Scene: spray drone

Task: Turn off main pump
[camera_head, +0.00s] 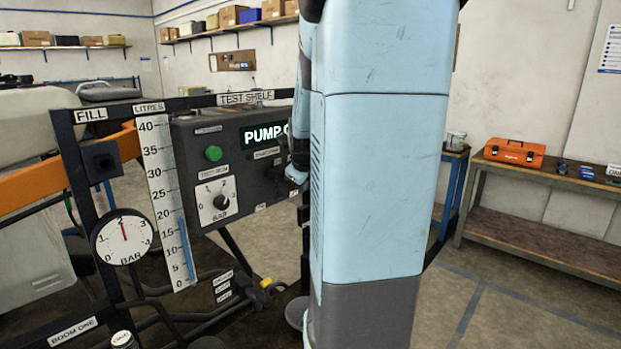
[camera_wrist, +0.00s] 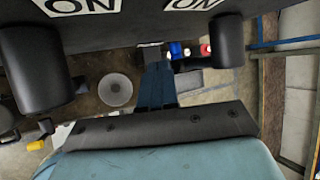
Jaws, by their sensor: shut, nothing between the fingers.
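The dark control box (camera_head: 235,165) stands left of my arm in the head view. Its display (camera_head: 263,134) reads "PUMP" and part of another letter; my arm hides the rest. A green button (camera_head: 213,153) and a round dial (camera_head: 215,202) are on its face. My gripper (camera_head: 297,172) is at the box's right part, largely hidden by my arm. In the wrist view my gripper (camera_wrist: 155,70) is shut and empty, its fingers pointing up towards the dark panel. A black cylindrical part (camera_wrist: 36,65) lies left of them and another (camera_wrist: 227,42) right, under two "ON" labels.
A pressure gauge (camera_head: 122,238) and a litre scale (camera_head: 165,200) stand left of the box. Hoses and a yellow-handled valve (camera_head: 266,283) are below. A workbench (camera_head: 540,178) with an orange toolbox (camera_head: 514,153) stands at the right. Floor between is clear.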

